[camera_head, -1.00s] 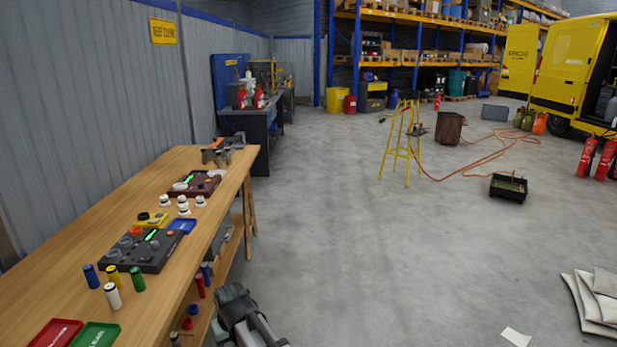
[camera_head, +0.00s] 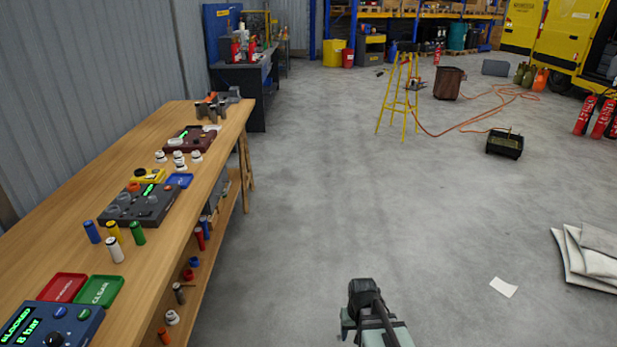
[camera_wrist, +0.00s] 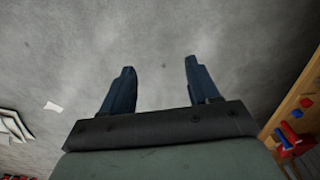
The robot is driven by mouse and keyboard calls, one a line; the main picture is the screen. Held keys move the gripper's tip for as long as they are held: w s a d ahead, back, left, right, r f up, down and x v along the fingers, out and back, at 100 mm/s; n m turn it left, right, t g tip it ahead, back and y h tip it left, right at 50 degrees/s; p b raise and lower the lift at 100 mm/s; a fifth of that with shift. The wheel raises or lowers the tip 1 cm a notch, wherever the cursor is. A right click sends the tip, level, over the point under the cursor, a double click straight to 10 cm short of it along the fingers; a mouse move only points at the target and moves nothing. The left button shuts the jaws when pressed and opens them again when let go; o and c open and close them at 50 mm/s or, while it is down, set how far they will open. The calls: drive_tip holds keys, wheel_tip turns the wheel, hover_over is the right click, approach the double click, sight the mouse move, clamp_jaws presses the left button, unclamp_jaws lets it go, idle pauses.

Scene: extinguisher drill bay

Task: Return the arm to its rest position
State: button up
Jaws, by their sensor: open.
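My gripper shows in the wrist view (camera_wrist: 160,85), its two dark blue fingers spread apart with only grey concrete floor between and beyond them. It is open and empty. In the head view part of my arm shows at the bottom centre, over the floor to the right of the wooden workbench (camera_head: 75,210). I cannot make out the fingers in the head view. The arm is apart from the bench and touches nothing that I can see.
White folded sheets (camera_head: 590,255) and a paper (camera_head: 503,287) lie on the floor at right. A yellow stepladder (camera_head: 400,95) stands farther off. The middle floor is clear.

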drive_tip(key=s+d+f+g, duration=0.1)
drive_tip(key=s+f+g, duration=0.1)
drive_tip(key=s+f, duration=0.5)
drive_tip(key=s+d+f+g, duration=0.1)
drive_tip(key=s+f, duration=0.6)
drive_tip(key=s, duration=0.7)
drive_tip(key=s+d+f+g, duration=0.1)
drive_tip(key=s+f+g, duration=0.3)
drive_tip(key=s+f, duration=0.3)
drive_tip(key=s, duration=0.3)
drive_tip(key=shift+s+f+m, duration=0.3)
drive_tip(key=shift+s+f, duration=0.05)
